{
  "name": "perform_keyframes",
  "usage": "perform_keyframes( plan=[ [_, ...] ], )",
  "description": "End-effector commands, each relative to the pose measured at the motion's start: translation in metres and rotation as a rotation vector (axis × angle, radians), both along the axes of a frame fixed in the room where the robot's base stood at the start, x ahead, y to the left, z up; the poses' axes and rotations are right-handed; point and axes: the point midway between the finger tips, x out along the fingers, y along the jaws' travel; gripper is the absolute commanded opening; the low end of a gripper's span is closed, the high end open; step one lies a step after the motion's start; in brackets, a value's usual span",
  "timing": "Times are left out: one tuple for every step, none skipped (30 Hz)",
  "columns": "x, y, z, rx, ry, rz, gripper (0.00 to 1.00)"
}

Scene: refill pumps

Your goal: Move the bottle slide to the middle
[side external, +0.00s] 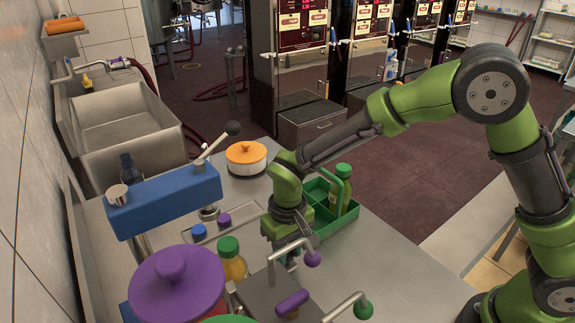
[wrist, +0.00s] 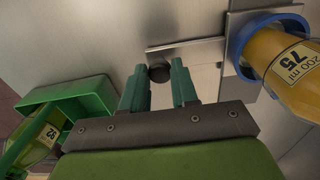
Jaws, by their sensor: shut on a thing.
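My gripper (side external: 287,260) points down over the steel counter, just behind the taps in the side view. In the wrist view its two green fingers (wrist: 158,67) are shut on a dark round knob (wrist: 159,73) on a thin metal strip. The strip runs right toward a metal plate with a blue ring (wrist: 240,42), which looks like the bottle slide. An amber bottle labelled 75 (wrist: 290,68) stands in that ring. In the side view a green-capped amber bottle (side external: 234,266) is left of my gripper; the slide is mostly hidden there.
A green carrier (side external: 319,190) with a green-capped bottle (side external: 341,190) stands close behind my gripper; it also shows in the wrist view (wrist: 85,92). A purple-lidded pot (side external: 176,285), a blue lever press (side external: 165,200) and an orange-lidded pot (side external: 246,154) stand around. The right counter is clear.

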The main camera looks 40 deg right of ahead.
Motion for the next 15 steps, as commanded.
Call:
perform_keyframes(
  plan=[
    [-0.003, 0.000, 0.001, 0.000, -0.001, 0.001, 0.09],
    [-0.006, 0.000, 0.001, 0.000, 0.000, 0.001, 0.09],
    [-0.009, 0.000, 0.001, 0.000, 0.000, 0.001, 0.09],
    [-0.011, 0.000, 0.001, 0.000, -0.001, 0.001, 0.09],
    [-0.014, 0.000, 0.001, 0.000, -0.001, 0.001, 0.09],
    [-0.017, 0.000, 0.001, 0.001, -0.001, 0.000, 0.09],
    [-0.019, 0.000, 0.001, 0.000, -0.001, 0.000, 0.09],
    [-0.022, 0.000, 0.001, 0.000, 0.000, 0.000, 0.09],
    [-0.025, 0.000, 0.001, 0.000, 0.000, 0.001, 0.09],
    [-0.027, 0.000, 0.001, 0.001, -0.001, 0.001, 0.09],
    [-0.030, 0.000, 0.001, 0.001, -0.001, 0.001, 0.09],
    [-0.033, 0.000, 0.001, 0.001, -0.001, 0.000, 0.09],
    [-0.035, 0.000, 0.001, 0.001, -0.001, 0.000, 0.09],
    [-0.037, 0.000, 0.001, 0.001, 0.000, -0.001, 0.09],
    [-0.039, 0.000, 0.001, 0.001, 0.000, -0.001, 0.09]
  ],
)
